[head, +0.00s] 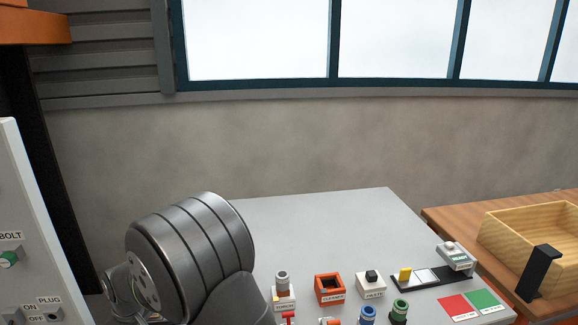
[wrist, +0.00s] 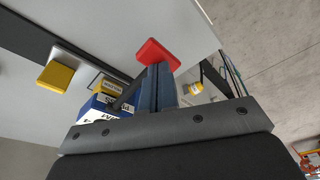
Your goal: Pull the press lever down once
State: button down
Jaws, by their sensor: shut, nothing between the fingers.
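In the wrist view a red block-shaped knob (wrist: 158,54) sits at the end of a dark bar, which runs down-left towards a blue box (wrist: 97,106) with white labels. This looks like the press lever, but the labels are only partly readable. My gripper (wrist: 160,72) is shut and empty. Its fingertips overlap the lower edge of the red knob in the picture; I cannot tell whether they touch it. The fingers hide part of the bar. In the head view neither my gripper nor the lever shows.
The wrist view also shows a yellow block (wrist: 56,76) on a white plate and a small yellow-and-white cylinder (wrist: 196,89). The head view shows a grey table (head: 330,220) with an orange box (head: 329,288), colored pads and a wooden tray (head: 525,240) at right.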

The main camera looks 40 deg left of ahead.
notch_tip(320, 180, up, 9)
dwell(1.0)
jog(key=shift+f, duration=2.1)
